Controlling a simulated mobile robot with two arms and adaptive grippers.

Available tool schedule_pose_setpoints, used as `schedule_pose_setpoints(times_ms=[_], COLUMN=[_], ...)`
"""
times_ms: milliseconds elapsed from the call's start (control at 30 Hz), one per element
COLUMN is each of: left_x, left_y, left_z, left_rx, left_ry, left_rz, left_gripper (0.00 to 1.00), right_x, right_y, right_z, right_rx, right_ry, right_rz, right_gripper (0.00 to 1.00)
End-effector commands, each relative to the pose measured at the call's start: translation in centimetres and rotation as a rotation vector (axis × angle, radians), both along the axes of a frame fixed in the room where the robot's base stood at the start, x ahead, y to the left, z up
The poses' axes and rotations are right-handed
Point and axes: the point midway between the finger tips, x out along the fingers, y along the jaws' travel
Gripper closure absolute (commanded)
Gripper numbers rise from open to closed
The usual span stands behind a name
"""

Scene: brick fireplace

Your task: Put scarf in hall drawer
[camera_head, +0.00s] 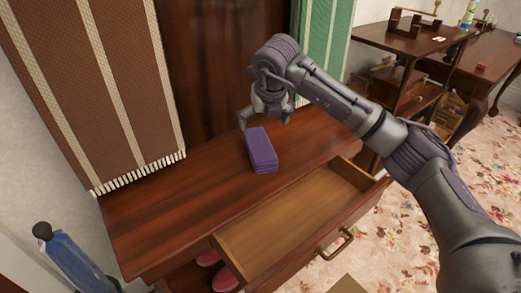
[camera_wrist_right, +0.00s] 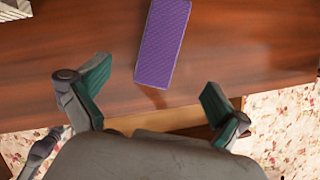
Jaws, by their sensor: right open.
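The folded purple scarf (camera_head: 261,150) lies on top of the wooden hall cabinet (camera_head: 165,210). It also shows at the top middle of the right wrist view (camera_wrist_right: 162,42). The drawer (camera_head: 290,222) below the cabinet top is pulled out, and its visible inside is empty. My right gripper (camera_head: 268,117) is above the cabinet top, just behind the scarf in the head view. In the right wrist view its two fingers (camera_wrist_right: 150,92) are spread wide with nothing between them, and the scarf lies beyond the fingertips. My left gripper is not in view.
Pink shoes (camera_head: 222,270) sit under the open drawer. A blue bottle-like object (camera_head: 70,258) stands left of the cabinet. Striped hangings (camera_head: 95,80) cover the wall behind. A shelf desk (camera_head: 410,45) stands at the back right. The cabinet top around the scarf is clear.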

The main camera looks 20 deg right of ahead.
Motion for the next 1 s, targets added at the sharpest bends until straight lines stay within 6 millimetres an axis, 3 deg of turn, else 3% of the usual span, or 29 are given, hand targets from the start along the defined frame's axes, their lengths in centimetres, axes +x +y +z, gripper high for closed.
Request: schedule_pose_setpoints(times_ms=[300, 1000], left_x=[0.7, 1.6], left_y=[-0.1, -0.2], left_z=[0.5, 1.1], left_rx=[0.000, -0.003], left_ry=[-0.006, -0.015], left_rz=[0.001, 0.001], left_gripper=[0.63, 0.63], right_x=[2.2, 5.5], right_y=[-0.1, -0.7], right_z=[-5.8, -12.0], right_rx=[0.002, 0.001], right_ry=[0.007, 0.003], right_rz=[-0.001, 0.004], right_gripper=[0.00, 0.00])
